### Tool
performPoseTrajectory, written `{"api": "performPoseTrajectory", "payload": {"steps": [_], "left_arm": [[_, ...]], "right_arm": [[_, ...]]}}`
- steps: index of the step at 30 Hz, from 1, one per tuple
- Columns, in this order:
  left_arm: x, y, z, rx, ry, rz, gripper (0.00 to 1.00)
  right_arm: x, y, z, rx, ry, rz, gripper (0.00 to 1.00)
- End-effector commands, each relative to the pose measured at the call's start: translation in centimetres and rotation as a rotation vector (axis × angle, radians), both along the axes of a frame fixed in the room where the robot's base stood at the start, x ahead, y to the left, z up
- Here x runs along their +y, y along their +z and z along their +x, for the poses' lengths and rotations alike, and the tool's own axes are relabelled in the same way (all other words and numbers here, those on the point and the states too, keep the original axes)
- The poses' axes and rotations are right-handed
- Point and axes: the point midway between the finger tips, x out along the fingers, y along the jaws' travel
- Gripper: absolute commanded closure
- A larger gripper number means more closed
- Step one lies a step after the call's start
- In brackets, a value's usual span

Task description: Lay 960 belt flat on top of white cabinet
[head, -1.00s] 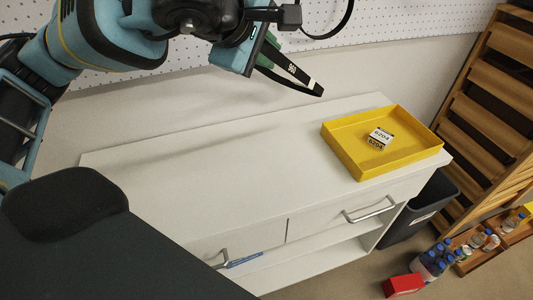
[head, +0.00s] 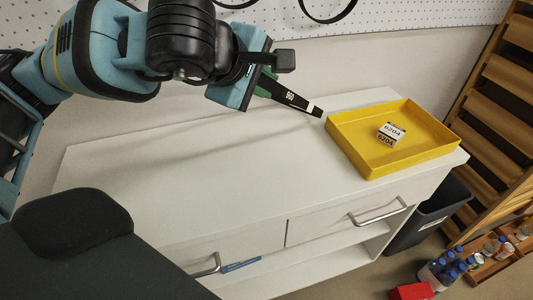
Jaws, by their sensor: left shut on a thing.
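The black 960 belt (head: 290,98) is held by my left gripper (head: 262,82) above the back part of the white cabinet (head: 215,165). A narrow strip of the belt with a white label and a white band near its end sticks out to the right, tilted down toward the yellow tray. The gripper is shut on it, and green finger parts show beside the belt. The rest of the belt is hidden behind the gripper. I cannot tell whether the belt's tip touches anything. The cabinet top is bare left of the tray. My right gripper is not in view.
A yellow tray (head: 352,146) holding a 6204 box (head: 390,134) sits on the cabinet's right end. A white pegboard (head: 420,14) with black loops is behind. A dark bin (head: 428,215), bottles (head: 440,268) and a red box (head: 411,291) stand on the floor at right.

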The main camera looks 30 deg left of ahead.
Motion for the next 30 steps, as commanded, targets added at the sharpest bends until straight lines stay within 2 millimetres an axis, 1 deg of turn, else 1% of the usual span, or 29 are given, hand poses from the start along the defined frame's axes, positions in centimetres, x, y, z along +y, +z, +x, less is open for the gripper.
{"api": "performPoseTrajectory", "payload": {"steps": [9, 10, 12, 13, 23, 26, 30], "left_arm": [[0.0, 0.0, 0.0, -0.003, 0.000, 0.000, 1.00], [0.0, -0.1, 0.0, -0.002, 0.000, 0.000, 0.79], [0.0, -0.1, 0.0, -0.002, 0.000, 0.000, 0.69], [0.0, -0.1, 0.0, -0.002, 0.000, 0.000, 0.67], [0.0, 0.0, 0.0, -0.002, 0.000, 0.000, 0.67], [0.0, 0.5, -0.5, -0.003, 0.000, 0.000, 0.67], [0.1, 1.5, -1.6, -0.003, -0.001, -0.001, 0.67]], "right_arm": [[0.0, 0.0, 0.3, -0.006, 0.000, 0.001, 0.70], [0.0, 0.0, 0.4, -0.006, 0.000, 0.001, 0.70], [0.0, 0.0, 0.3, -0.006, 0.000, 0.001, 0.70], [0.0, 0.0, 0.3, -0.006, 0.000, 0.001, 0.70], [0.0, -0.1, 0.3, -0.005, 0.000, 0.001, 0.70], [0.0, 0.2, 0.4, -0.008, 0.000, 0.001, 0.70], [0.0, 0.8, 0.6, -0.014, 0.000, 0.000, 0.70]]}}
